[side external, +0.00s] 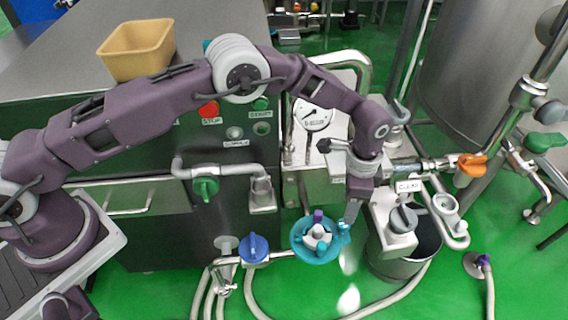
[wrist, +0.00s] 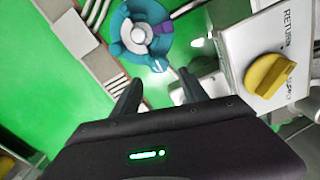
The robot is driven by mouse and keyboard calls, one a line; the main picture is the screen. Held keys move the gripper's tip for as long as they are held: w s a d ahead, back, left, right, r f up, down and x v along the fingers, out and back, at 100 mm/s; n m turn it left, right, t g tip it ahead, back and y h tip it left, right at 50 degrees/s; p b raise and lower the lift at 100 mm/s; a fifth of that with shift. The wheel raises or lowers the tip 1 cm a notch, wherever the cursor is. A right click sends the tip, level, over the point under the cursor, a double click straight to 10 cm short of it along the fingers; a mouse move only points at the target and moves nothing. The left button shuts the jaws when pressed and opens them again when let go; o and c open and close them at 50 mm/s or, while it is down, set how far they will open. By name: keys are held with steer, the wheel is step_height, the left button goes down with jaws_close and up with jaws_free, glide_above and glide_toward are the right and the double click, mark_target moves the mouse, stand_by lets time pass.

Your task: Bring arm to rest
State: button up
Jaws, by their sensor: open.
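My arm reaches from the left over the panel and bends down at the right. My gripper (side external: 348,220) points down by the right rim of a teal round fitting (side external: 312,252). In the wrist view my gripper (wrist: 158,86) has its two dark fingers apart, with nothing between them. There the teal fitting (wrist: 122,22), with a grey centre and a purple part, lies beyond the fingertips. I cannot tell in the side view whether a finger touches the rim.
A blue valve handle (side external: 254,248) and a green one (side external: 206,188) are left of the gripper. A steel bucket (side external: 400,268) and an orange handle (side external: 470,166) are right. A yellow knob (wrist: 269,75) sits on a white box in the wrist view. Hoses cross the green floor.

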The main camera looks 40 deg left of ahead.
steer(key=a+r+n+t, duration=0.15)
steer(key=a+r, duration=0.25)
steer(key=r, duration=0.6)
steer(key=a+r+n, duration=0.2)
steer(key=a+r, duration=0.2)
steer(key=r, duration=0.5)
steer(key=s+a+r+n+t, duration=0.1)
steer(key=s+a+r, duration=0.2)
steer(key=a+r, duration=0.15)
steer(key=s+a+r+n, duration=0.1)
steer(key=s+a+r, duration=0.25)
steer(key=r, duration=0.25)
steer(key=s+a+r+n+t, duration=0.1)
steer(key=s+a+r+n, duration=0.15)
steer(key=s, duration=0.25)
steer(key=s+a+r+n+t, duration=0.1)
steer(key=s+a+r, duration=0.2)
steer(key=s, duration=0.3)
steer(key=s+a+f+n, duration=0.1)
steer(key=s+a, duration=0.1)
steer(key=s, duration=0.4)
steer(key=s+a+f+n+t, duration=0.1)
steer(key=s+n, duration=0.1)
steer(key=s, duration=0.5)
steer(key=shift+a+f, duration=0.3)
steer(key=shift+a, duration=0.1)
steer(key=shift+s, duration=0.1)
